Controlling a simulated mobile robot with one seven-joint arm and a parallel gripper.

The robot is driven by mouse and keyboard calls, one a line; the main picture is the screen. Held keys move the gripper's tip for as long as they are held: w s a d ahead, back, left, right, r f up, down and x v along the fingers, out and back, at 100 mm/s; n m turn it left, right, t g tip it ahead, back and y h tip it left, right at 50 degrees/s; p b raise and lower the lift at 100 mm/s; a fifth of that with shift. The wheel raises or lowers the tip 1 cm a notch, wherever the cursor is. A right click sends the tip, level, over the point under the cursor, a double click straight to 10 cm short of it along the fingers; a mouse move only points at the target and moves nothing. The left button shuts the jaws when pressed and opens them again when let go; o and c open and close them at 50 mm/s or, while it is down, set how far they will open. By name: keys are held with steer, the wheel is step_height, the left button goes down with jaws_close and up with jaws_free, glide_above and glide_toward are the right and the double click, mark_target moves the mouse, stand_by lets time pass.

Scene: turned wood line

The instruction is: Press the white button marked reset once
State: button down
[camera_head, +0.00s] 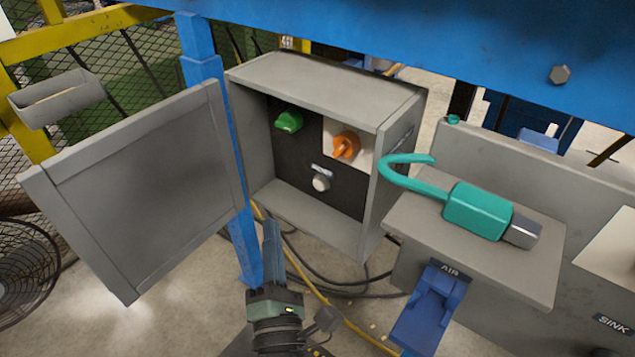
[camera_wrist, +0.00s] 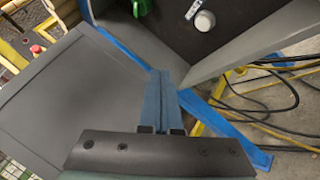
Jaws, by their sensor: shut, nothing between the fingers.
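The white button (camera_head: 321,183) sits low on the dark panel inside an open grey box, with a small label (camera_head: 321,171) just above it; the label's text is too small to read. In the wrist view the white button (camera_wrist: 204,21) shows near the top, right of centre. My gripper (camera_head: 271,226) is below and left of the button, in front of the box, with its blue fingers shut and empty. In the wrist view the fingertips (camera_wrist: 160,76) point toward the box's lower part, apart from the button.
A green knob (camera_head: 289,121) and an orange knob (camera_head: 346,145) share the panel. The box door (camera_head: 140,185) stands open at left. A blue post (camera_head: 245,245) is close by. A teal hooked tool (camera_head: 476,209) lies on a grey shelf (camera_head: 520,275) at right. Cables hang below.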

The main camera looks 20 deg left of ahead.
steer(key=p, duration=0.3)
glide_toward(319, 184)
steer(key=shift+w+a+r, duration=0.25)
steer(key=shift+w+a, duration=0.5)
steer(key=shift+w+a+r, duration=0.3)
steer(key=shift+w+a, duration=0.4)
steer(key=shift+w, duration=0.1)
steer(key=shift+w+a+r, duration=0.25)
steer(key=shift+w+a, duration=0.5)
steer(key=shift+w, duration=0.1)
steer(key=shift+w+d, duration=0.1)
steer(key=shift+w, duration=0.2)
steer(key=shift+w+d, duration=0.15)
steer(key=shift+w, duration=0.15)
stand_by(0.6)
stand_by(0.4)
steer(key=shift+s+a, duration=0.3)
steer(key=shift+s, duration=0.45)
